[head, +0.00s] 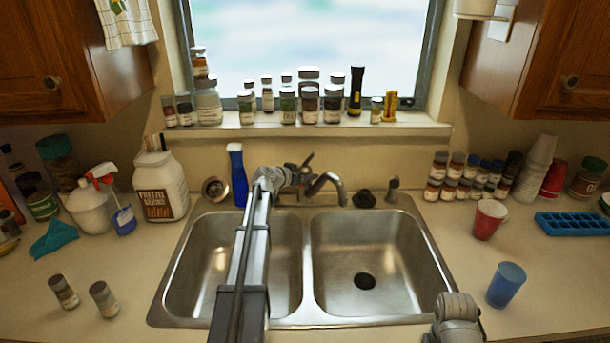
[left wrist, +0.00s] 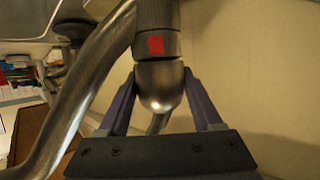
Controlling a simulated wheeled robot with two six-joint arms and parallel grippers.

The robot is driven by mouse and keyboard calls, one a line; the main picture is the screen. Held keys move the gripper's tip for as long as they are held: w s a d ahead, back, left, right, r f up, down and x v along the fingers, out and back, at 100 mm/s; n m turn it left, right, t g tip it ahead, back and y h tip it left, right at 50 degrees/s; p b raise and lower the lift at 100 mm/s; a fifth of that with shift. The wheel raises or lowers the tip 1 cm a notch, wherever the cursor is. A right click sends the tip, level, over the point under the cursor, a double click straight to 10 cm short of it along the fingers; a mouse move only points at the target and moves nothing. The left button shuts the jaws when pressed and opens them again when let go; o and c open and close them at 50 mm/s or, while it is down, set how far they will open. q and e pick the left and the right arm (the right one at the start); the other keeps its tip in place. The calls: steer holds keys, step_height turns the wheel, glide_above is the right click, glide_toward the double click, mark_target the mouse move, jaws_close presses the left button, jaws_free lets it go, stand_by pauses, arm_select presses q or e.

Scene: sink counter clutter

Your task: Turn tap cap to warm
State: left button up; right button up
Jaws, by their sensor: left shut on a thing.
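The tap (head: 327,182) stands behind the double sink, with its curved spout over the right basin. In the left wrist view the spout (left wrist: 88,85) curves along the left side. The tap cap (left wrist: 158,85) is a metal piece with a rounded end, below a ribbed grey part with a red mark (left wrist: 156,44). My left gripper (left wrist: 160,92) has one finger on each side of the cap and is shut on it. In the head view my left gripper (head: 294,176) is at the tap and partly hides its base. My right arm shows only at the bottom edge; its fingers are not visible.
The steel sink (head: 308,250) has two empty basins. A red cup (head: 488,219) and blue cup (head: 506,284) stand on the right counter. Jars line the windowsill.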

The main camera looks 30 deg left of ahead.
arm_select(q)
steer(key=shift+c, duration=0.7)
steer(key=m+h, duration=0.2)
steer(key=shift+w+a+g+h, duration=0.15)
steer(key=shift+a+g+h, duration=0.1)
steer(key=shift+g+h, duration=0.05)
steer(key=shift+m+g+h, duration=0.4)
steer(key=shift+m+h, duration=0.5)
steer(key=shift+m, duration=0.1)
steer(key=shift+d+m+g+h, duration=0.2)
steer(key=shift+m+g+h, duration=0.2)
steer(key=shift+m+h, duration=0.2)
steer(key=o, duration=1.1)
steer(key=shift+s, duration=0.2)
steer(key=p+v, duration=0.3)
steer(key=v, duration=0.4)
steer(key=shift+s+a, duration=0.2)
steer(key=shift+s, duration=0.1)
